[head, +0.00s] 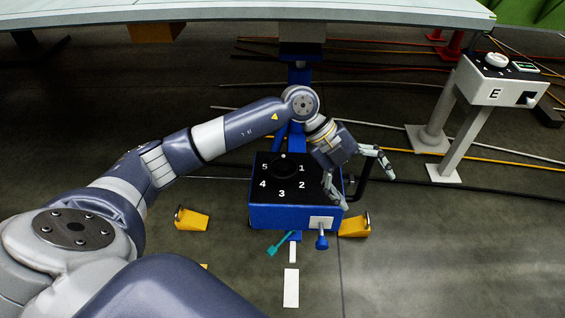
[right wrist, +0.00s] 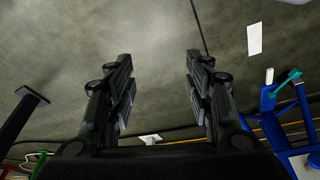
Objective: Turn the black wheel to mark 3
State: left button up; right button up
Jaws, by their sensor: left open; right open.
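The black wheel (head: 286,168) sits on the dark top of a blue box (head: 275,217), with the white numbers 1 to 5 around it. A small white dot shows at the wheel's far edge, between 5 and 1; mark 3 is on the near side.
A blue knob (head: 321,242) sticks out of the box's front, and a teal lever (head: 283,240) hangs beside it. Yellow blocks (head: 193,219) stand either side. A white console marked E (head: 490,92) stands at right. Cables cross the floor behind. A large pale panel (head: 230,10) spans the top.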

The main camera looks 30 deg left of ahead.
pick_arm(q)
jog(key=w+a+f+n+y, duration=0.15)
jog(key=a+y, duration=0.35)
jog(key=a, duration=0.7)
jog(key=r+n+g+y, duration=0.1)
jog(key=r+n+y, duration=0.1)
jog(key=n+y, duration=0.15)
send_over(282, 166)
jog(key=shift+w+f+m, duration=0.15)
jog(key=shift+f+m, duration=0.05)
jog(key=shift+m, duration=0.1)
notch_tip(282, 166, down, 7)
jog(key=shift+r+b, duration=0.15)
jog(key=shift+b, duration=0.6)
jog(key=shift+f, duration=0.25)
pick_arm(e)
jog(key=v, duration=0.4)
jog(key=shift+r, duration=0.1)
pick_arm(q)
jog(key=c, duration=1.1)
